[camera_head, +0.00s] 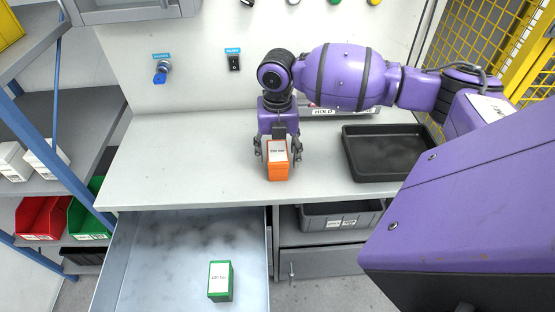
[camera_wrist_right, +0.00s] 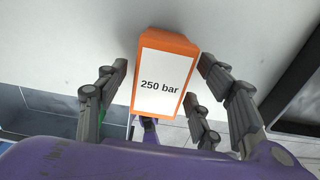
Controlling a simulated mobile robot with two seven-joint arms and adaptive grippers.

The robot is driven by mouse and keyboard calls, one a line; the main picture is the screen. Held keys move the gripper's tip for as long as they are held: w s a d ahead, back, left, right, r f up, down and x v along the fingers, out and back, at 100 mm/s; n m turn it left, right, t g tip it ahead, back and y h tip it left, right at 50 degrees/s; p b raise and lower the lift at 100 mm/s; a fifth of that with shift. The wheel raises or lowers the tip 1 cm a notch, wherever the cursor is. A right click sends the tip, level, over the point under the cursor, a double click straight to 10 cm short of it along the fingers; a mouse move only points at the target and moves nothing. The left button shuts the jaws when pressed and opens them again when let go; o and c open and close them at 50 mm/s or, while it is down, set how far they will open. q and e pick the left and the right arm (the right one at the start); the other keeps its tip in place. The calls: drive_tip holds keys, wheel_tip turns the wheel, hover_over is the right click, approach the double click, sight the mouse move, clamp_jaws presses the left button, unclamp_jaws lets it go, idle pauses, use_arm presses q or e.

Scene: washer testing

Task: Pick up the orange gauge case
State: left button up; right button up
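The orange gauge case (camera_head: 277,172) stands near the front edge of the workbench, with a white label on it. In the right wrist view the orange case (camera_wrist_right: 168,43) fills the middle, and its label reads "250 bar". My right gripper (camera_head: 276,150) is over the case with its fingers on either side. In the right wrist view my right gripper (camera_wrist_right: 163,62) is open, with a narrow gap visible between the fingers and the case. My left gripper is not in view.
A black tray (camera_head: 430,152) lies right of the case on the workbench (camera_head: 170,150). Below, an open drawer (camera_head: 150,255) holds a green case (camera_head: 220,282). A grey bin (camera_head: 340,216) sits under the bench. Shelves with red and green bins stand left. The bench's left half is clear.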

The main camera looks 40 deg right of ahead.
drive_tip(key=c, duration=1.2)
drive_tip(key=shift+r, duration=0.15)
